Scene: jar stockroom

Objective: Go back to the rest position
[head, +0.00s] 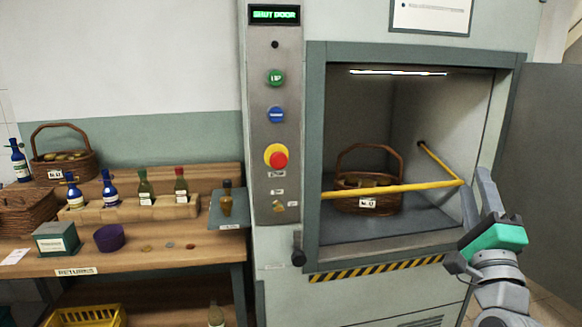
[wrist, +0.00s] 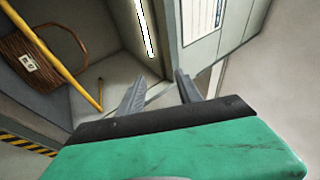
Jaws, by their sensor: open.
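My gripper (head: 479,198) is at the right of the head view, in front of the right side of the lift's opening. Its two grey fingers are apart with nothing between them. In the wrist view the open fingers (wrist: 160,88) point toward the lift's frame and a posted sheet. A wicker basket (head: 352,204) with a white label stands inside the lift, behind the yellow bar (head: 395,189). The basket also shows in the wrist view (wrist: 47,62), apart from the gripper.
The lift door (head: 545,170) stands open at the right. A control panel (head: 275,130) with a display reading "SHUT DOOR" is left of the opening. A wooden bench (head: 200,245) with bottles, baskets, a box and a purple bowl (head: 109,238) is at the left.

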